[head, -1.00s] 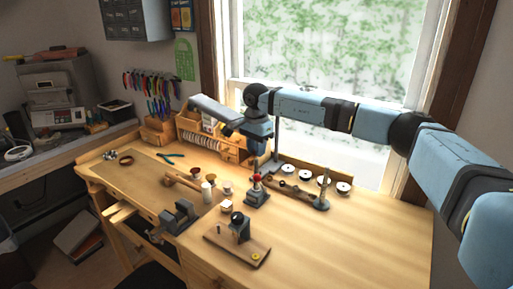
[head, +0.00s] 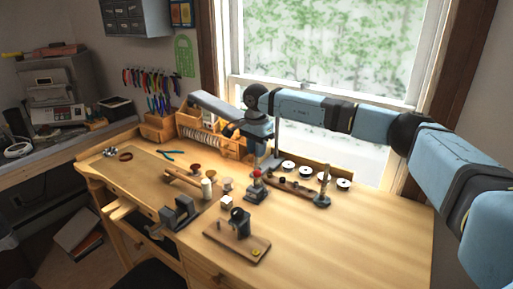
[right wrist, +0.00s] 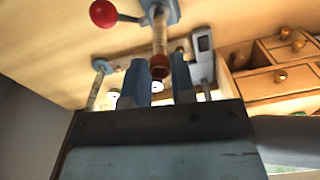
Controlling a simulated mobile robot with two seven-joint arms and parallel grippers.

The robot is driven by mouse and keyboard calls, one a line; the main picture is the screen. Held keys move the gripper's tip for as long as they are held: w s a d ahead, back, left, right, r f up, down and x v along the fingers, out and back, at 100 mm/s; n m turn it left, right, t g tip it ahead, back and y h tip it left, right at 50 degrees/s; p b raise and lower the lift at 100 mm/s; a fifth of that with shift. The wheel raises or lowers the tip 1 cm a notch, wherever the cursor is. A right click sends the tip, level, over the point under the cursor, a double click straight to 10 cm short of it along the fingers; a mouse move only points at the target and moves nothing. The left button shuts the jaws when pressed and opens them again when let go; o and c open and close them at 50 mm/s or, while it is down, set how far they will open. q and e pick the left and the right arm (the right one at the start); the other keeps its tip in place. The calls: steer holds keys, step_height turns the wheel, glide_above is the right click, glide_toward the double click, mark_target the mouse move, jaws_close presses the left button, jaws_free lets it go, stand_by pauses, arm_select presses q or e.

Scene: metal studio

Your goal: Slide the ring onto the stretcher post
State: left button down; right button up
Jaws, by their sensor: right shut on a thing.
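The ring stretcher (head: 257,191) stands on the bench and has a red ball handle (head: 256,174). Its stepped post (right wrist: 158,38) points toward the camera in the right wrist view, and the red ball (right wrist: 103,13) is at the upper left there. My right gripper (right wrist: 159,78) is shut, with its fingertips at the near end of the post. A copper-brown band (right wrist: 160,68), which looks like the ring, shows between the fingertips in line with the post. I cannot tell whether it is around the post or just above it. In the head view my right gripper (head: 261,158) is directly over the stretcher. My left gripper is out of view.
A second stepped post on a stand (head: 323,187) is to the right, with several white discs behind it. A wooden organiser (head: 232,147) stands at the back left. A vise (head: 178,213) and a board with a dark tool (head: 237,240) are in front. The bench's right side is clear.

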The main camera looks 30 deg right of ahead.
steer(key=shift+f, duration=0.85)
steer(key=o, duration=1)
steer(key=shift+r+b, duration=0.1)
steer(key=shift+b, duration=0.2)
step_height(320, 180, up, 14)
steer(key=shift+f+b, duration=0.15)
steer(key=shift+b, duration=0.35)
steer(key=shift+f, duration=0.1)
